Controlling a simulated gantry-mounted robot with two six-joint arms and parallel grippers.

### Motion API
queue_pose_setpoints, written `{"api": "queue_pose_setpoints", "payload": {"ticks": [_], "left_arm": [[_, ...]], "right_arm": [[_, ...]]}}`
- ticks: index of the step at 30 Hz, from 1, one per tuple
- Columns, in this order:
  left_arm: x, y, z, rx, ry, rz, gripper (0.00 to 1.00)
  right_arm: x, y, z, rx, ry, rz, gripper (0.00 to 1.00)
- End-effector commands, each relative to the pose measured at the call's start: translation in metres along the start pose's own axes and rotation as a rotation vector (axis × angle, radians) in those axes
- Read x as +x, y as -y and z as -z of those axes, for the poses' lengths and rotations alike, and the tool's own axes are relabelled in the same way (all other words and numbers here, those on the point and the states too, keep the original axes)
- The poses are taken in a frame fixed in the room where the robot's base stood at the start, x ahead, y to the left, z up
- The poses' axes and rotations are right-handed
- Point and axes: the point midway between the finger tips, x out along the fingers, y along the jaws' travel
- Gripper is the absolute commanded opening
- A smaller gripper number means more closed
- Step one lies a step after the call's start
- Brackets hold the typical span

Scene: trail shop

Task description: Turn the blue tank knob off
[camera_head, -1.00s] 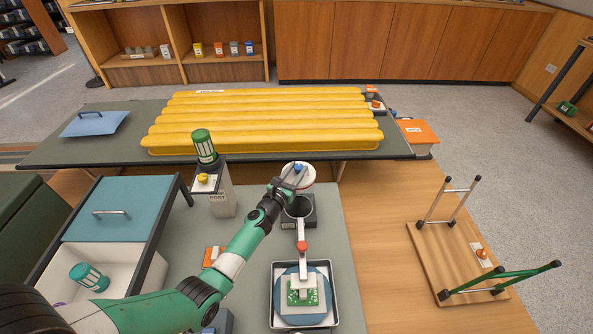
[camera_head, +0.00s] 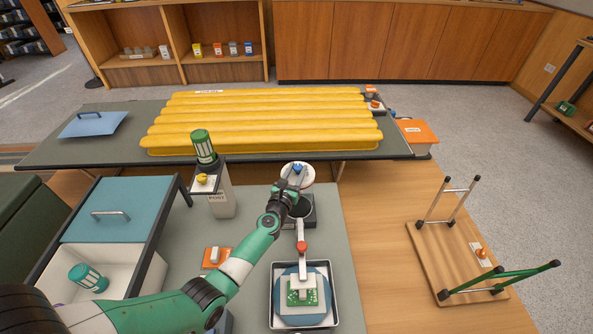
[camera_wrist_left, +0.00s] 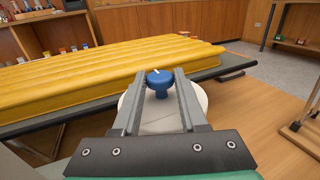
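The blue knob (camera_head: 298,168) sits on a white round top (camera_head: 309,175) above a dark cylinder on the grey mat. In the left wrist view the blue knob (camera_wrist_left: 159,84) has a pale pointer mark on its top and stands over the white disc (camera_wrist_left: 198,98). My left gripper (camera_head: 296,178) is at the knob from the near side. In the wrist view its two fingers (camera_wrist_left: 160,76) are apart, one on each side of the knob; whether they touch it is unclear. My right gripper is not in view.
A metal tray (camera_head: 275,318) with a green board lies in front. A yellow air mattress (camera_head: 265,120) covers the back table. An upturned wooden stool (camera_head: 450,262) is at right.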

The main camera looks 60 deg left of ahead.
Motion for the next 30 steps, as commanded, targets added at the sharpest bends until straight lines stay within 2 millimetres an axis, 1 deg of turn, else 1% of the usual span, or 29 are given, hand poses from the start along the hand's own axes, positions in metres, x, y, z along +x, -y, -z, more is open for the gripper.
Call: {"api": "queue_pose_setpoints", "payload": {"ticks": [1, 4, 5, 13, 16, 17, 20, 24, 27, 30], "left_arm": [[0.0, 0.0, 0.001, 0.0, -0.001, 0.0, 0.49], [0.0, 0.0, 0.0, 0.0, 0.0, 0.0, 0.67], [0.0, 0.0, 0.0, 0.0, 0.0, 0.0, 0.69], [-0.001, 0.0, -0.001, 0.0, 0.001, 0.001, 0.69], [-0.007, 0.0, -0.002, 0.001, 0.0, 0.001, 0.69], [-0.011, 0.0, -0.003, 0.001, 0.0, 0.002, 0.69], [-0.03, 0.0, -0.005, 0.002, -0.002, 0.002, 0.69], [-0.065, 0.0, -0.004, 0.002, -0.002, 0.003, 0.69], [-0.087, 0.0, -0.003, 0.001, -0.001, 0.002, 0.69], [-0.104, 0.0, -0.001, 0.002, -0.001, 0.002, 0.69]], "right_arm": [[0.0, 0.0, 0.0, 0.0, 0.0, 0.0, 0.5], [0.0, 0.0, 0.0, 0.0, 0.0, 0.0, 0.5], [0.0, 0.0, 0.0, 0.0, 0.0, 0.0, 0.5], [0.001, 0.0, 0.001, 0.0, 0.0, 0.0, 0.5], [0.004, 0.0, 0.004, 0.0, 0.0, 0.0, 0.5], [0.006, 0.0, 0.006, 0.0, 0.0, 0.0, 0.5], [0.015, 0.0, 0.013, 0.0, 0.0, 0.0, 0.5], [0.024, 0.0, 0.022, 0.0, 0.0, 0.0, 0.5], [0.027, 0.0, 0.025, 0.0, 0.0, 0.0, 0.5], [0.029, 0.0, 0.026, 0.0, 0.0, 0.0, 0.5]]}}
